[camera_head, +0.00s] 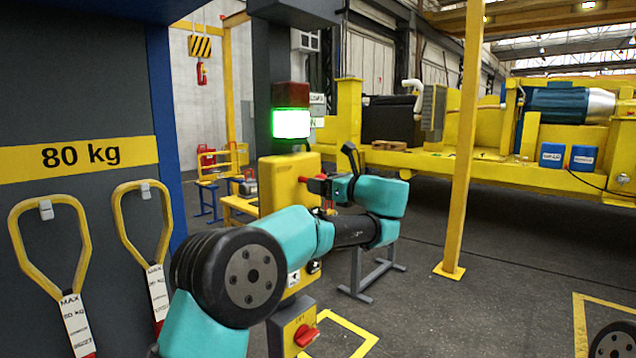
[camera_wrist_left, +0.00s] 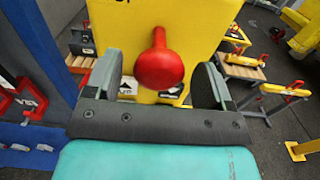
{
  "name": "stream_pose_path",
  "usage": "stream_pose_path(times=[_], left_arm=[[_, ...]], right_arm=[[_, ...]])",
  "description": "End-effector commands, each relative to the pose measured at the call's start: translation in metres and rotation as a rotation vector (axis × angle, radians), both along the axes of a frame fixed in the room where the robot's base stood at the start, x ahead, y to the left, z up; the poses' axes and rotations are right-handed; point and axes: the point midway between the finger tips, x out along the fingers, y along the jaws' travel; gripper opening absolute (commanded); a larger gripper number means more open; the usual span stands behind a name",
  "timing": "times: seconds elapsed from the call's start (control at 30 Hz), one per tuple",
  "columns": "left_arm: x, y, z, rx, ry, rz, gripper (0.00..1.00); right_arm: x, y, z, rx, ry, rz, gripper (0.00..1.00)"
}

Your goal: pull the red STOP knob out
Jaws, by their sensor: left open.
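The red STOP knob (camera_wrist_left: 158,68) sticks out on a red stem from the yellow control box (camera_wrist_left: 200,30) in the left wrist view. In the head view the yellow box (camera_head: 277,185) stands on a post below a lit green lamp, and the knob (camera_head: 317,186) shows small at its right side. My left gripper (camera_wrist_left: 157,80) is open, its two dark fingers on either side of the knob with gaps between. In the head view the left gripper (camera_head: 338,178) faces the box from the right. My right gripper is not in view.
A lower yellow box (camera_head: 295,327) carries a red rotary switch (camera_head: 305,335). A grey panel with yellow-looped straps (camera_head: 55,240) stands at the left. A yellow post (camera_head: 463,140) stands right of my arm.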

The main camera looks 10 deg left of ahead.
Motion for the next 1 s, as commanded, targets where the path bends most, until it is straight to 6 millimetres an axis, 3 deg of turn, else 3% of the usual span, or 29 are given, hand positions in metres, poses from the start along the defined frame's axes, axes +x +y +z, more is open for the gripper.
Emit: stream_pose_path(times=[0.6,0.8,1.0], left_arm=[[-0.054,-0.106,0.001,0.001,0.0,-0.003,0.76],[-0.064,-0.125,0.0,0.0,0.001,-0.002,0.76],[-0.066,-0.129,0.0,0.0,0.001,-0.001,0.76]], right_arm=[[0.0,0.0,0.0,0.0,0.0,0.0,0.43],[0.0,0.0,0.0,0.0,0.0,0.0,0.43],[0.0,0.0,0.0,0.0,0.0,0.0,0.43]])
